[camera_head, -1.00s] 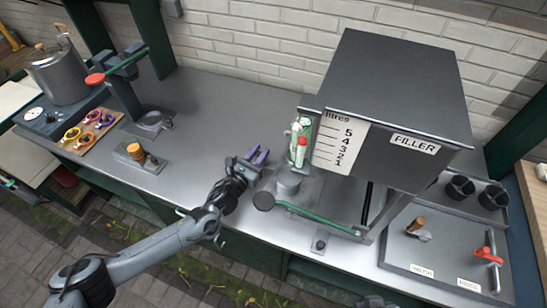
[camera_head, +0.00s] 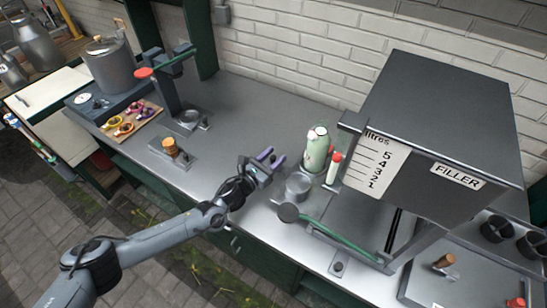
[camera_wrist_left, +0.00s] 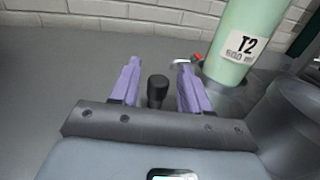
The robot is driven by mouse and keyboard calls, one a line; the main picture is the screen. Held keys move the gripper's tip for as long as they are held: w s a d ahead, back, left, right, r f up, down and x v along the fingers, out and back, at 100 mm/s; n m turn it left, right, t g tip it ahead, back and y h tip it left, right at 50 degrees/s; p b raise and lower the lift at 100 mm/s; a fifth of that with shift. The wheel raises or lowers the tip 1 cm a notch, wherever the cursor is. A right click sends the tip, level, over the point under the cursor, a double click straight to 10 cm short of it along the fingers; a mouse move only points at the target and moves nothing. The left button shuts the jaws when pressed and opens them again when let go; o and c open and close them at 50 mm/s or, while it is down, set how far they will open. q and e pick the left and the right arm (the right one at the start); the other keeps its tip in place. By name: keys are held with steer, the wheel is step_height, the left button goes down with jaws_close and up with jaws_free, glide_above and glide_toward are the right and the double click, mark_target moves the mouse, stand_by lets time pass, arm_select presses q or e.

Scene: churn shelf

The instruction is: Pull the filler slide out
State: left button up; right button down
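The filler (camera_head: 440,120) is a dark box with a litre scale, at the right of the head view. Its base plate (camera_head: 318,203) reaches out to the left and bears a metal cup (camera_head: 297,187). I cannot clearly tell the slide from the base. My left gripper (camera_head: 270,157) is low over the bench, left of the cup and bottle. Its purple fingers are open. In the left wrist view, a black knob (camera_wrist_left: 157,90) stands between the fingers (camera_wrist_left: 157,82), with gaps on both sides; what it belongs to is hidden. My right gripper is out of view.
A pale green bottle (camera_head: 316,150), marked T2 in the wrist view, stands close right of my left gripper, beside a red-capped tube (camera_head: 334,168). A green lever with a dark round end (camera_head: 288,212) is in front. The bench behind the gripper is clear.

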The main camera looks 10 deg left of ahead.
arm_select(q)
steer(key=shift+s+a, duration=0.3)
steer(key=shift+s, duration=0.2)
steer(key=p+v, duration=0.1)
steer(key=v, duration=0.8)
steer(key=shift+s+a, duration=0.1)
steer(key=shift+s, duration=0.2)
steer(key=shift+s+r, duration=0.1)
